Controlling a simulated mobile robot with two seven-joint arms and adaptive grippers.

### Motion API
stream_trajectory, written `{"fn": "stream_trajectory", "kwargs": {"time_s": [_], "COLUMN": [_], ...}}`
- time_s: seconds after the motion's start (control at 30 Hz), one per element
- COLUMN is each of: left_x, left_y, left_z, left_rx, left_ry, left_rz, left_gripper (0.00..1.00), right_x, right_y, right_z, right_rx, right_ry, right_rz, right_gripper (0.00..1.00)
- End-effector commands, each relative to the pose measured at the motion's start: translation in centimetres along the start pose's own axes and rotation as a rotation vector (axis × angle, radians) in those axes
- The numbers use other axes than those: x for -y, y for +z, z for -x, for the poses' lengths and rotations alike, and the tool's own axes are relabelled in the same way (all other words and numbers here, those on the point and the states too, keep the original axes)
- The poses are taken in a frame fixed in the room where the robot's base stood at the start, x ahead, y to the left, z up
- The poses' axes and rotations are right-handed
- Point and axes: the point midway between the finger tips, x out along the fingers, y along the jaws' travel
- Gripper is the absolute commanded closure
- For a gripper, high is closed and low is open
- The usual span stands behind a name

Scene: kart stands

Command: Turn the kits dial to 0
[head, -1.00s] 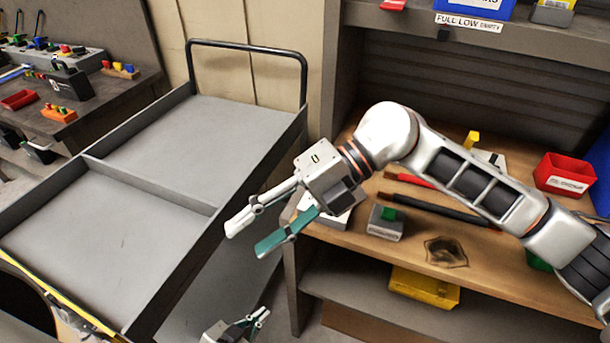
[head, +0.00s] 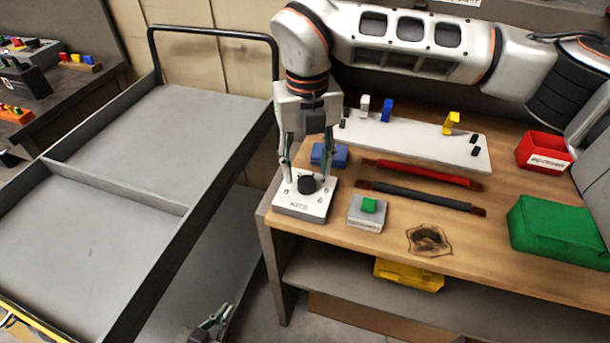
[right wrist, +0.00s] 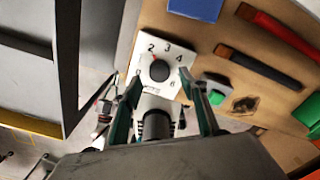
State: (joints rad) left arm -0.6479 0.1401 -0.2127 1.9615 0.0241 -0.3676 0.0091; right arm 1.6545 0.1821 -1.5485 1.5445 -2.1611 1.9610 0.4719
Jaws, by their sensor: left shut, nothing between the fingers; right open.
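The kits dial is a black round knob (head: 306,184) on a white plate (head: 300,207) marked KITS, at the front left corner of the wooden bench. In the right wrist view the knob (right wrist: 159,70) is ringed by printed numbers, with 2, 3, 4 and 6 readable. A small red mark shows on the knob's side towards the 2. My right gripper (head: 306,176) points down over the dial, open, its fingers on either side of the knob; contact cannot be told. My left gripper (head: 214,320) is shut and empty, low at the bottom edge, away from the bench.
A grey box with a green button (head: 368,206) stands just right of the dial, and a blue block (head: 329,155) behind it. Red (head: 420,173) and black (head: 420,197) bars lie further right. A green box (head: 560,232) and red bin (head: 543,152) stand far right. A grey cart (head: 190,120) is left.

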Motion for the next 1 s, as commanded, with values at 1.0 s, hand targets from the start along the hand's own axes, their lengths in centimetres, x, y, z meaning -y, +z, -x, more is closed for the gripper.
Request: {"fn": "stream_trajectory", "kwargs": {"time_s": [1.0], "left_x": [0.0], "left_y": [0.0], "left_z": [0.0], "left_rx": [0.0], "left_ry": [0.0], "left_rz": [0.001], "left_gripper": [1.0], "right_x": [-0.1], "right_y": [0.0], "right_z": [-3.4], "right_rx": [0.0], "right_ry": [0.001], "right_rz": [0.009], "right_gripper": [0.96]}}
